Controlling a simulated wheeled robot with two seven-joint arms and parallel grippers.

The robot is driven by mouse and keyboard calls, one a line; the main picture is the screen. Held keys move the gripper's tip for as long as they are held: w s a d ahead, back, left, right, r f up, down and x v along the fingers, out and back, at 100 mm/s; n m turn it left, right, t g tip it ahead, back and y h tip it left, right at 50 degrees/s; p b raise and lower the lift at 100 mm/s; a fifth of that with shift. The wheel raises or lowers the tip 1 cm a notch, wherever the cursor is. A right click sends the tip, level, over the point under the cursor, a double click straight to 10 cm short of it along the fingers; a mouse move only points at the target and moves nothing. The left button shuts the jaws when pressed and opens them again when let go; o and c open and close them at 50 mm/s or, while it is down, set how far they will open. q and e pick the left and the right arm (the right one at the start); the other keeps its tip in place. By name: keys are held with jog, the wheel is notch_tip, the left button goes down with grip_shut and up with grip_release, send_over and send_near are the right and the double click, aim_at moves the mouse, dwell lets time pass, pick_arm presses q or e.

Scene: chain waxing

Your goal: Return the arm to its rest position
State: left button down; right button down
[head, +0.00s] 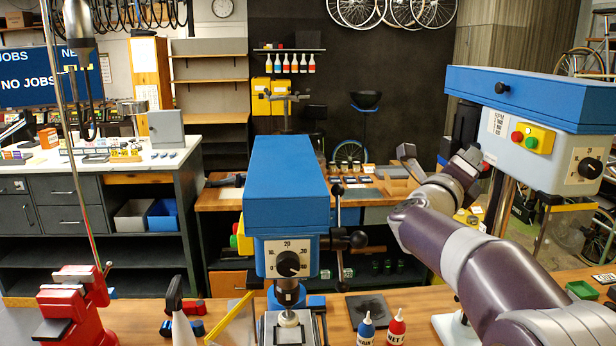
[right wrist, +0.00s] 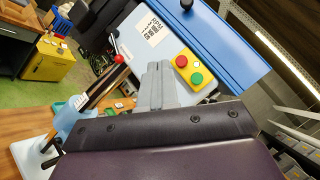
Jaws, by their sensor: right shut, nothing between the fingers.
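My right arm comes in from the lower right in the head view, bends at the elbow and reaches back up beside the right blue drill press (head: 545,95). My right gripper (head: 474,157) is small and partly hidden there. In the right wrist view, the gripper (right wrist: 158,70) has its grey fingers together with nothing between them. They point toward the drill press, left of its yellow switch plate (right wrist: 194,70) with red and green buttons. I cannot tell whether they touch the machine. My left gripper is not in view.
A second blue drill press (head: 285,185) stands in the middle. Blue and red bottles (head: 396,328) and a dark pad (head: 369,309) are on the wooden bench (head: 430,300). A red vise (head: 75,308) is at left. A red-knobbed lever (right wrist: 118,59) is near my gripper.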

jog(key=s+a+f+n+g+y, duration=0.1)
jog(key=s+a+f+n+y, duration=0.15)
jog(key=f+n+y, duration=0.4)
jog(key=s+a+f+n+g+y, duration=0.1)
jog(key=a+f+n+y, duration=0.25)
jog(key=f+n, duration=0.6)
jog(key=s+a+f+n+g+y, duration=0.15)
jog(key=a+f+n+y, duration=0.35)
jog(key=f, duration=0.5)
jog(key=s+f+n+g, duration=0.3)
jog(key=s+f+n, duration=0.1)
jog(key=s, duration=0.4)
jog(key=s+f+n+g, duration=0.4)
jog(key=s+f, duration=0.3)
jog(key=s, duration=0.2)
jog(key=s+d+f+n+g+b, duration=0.1)
jog(key=s+f+n+g, duration=0.2)
jog(key=s, duration=0.5)
notch_tip(320, 180, down, 3)
jog(key=shift+s+r+n+h, duration=0.1)
jog(key=shift+s+n+h, duration=0.25)
jog(key=shift+n, duration=0.25)
